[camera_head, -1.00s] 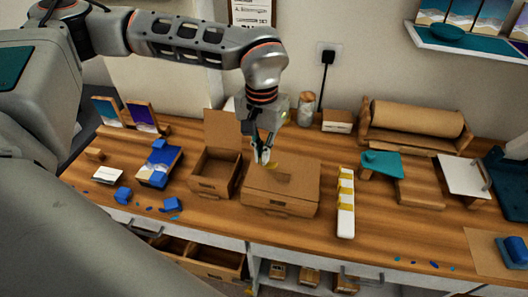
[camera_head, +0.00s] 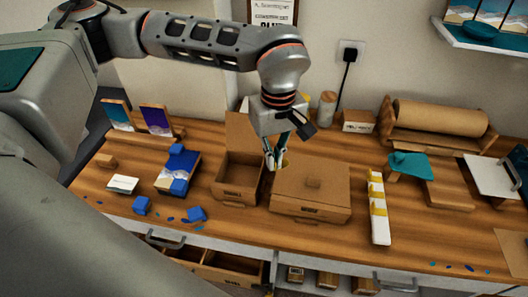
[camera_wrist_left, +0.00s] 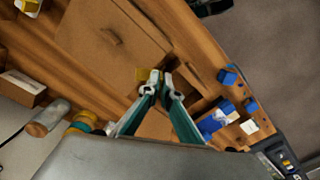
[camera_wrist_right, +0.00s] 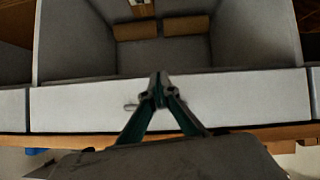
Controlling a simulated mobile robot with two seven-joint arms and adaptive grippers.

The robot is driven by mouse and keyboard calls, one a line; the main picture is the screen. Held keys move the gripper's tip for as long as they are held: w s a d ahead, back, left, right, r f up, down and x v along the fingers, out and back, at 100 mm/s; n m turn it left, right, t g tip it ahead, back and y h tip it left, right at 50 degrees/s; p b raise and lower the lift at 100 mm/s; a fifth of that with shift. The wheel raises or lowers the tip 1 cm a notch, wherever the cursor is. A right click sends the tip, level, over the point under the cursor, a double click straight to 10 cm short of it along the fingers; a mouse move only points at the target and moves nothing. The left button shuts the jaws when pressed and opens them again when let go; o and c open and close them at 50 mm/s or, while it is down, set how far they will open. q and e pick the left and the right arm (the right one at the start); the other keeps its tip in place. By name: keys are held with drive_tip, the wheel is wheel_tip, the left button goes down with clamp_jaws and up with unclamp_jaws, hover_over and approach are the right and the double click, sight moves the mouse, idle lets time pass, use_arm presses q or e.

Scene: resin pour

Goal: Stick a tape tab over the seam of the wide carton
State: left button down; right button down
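The wide carton (camera_head: 310,200) stands closed on the bench, with a small raised tan piece (camera_head: 313,183) on its lid. My left gripper (camera_head: 273,162) is at its back left corner, above the gap beside the open carton. Its fingers are nearly together, with a yellow tape tab (camera_wrist_left: 142,74) at the tips that seems held; the grip itself is partly hidden. A white strip (camera_head: 380,225) right of the carton bears several yellow tape tabs (camera_head: 377,193). My right gripper (camera_wrist_right: 158,80) is outside the head view, shut and empty before a light drawer front (camera_wrist_right: 80,107).
The open carton (camera_head: 238,192) stands close to the wide carton's left. Blue blocks (camera_head: 196,214) and a white card (camera_head: 123,184) lie further left. A teal-topped stand (camera_head: 410,163) and a paper roll (camera_head: 440,117) are right. A drawer (camera_head: 230,273) is open below.

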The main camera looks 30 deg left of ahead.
use_arm(q)
drive_tip(key=s+d+n, duration=0.3)
drive_tip(key=d+n, duration=0.3)
drive_tip(key=n, duration=0.6)
wheel_tip(320, 180, down, 6)
drive_tip(key=b, duration=0.4)
drive_tip(key=shift+d+f, duration=0.2)
drive_tip(key=shift+w+f, duration=0.1)
drive_tip(key=shift+f+b, duration=0.45)
idle(1.2)
drive_tip(key=c, duration=2.2)
unclamp_jaws()
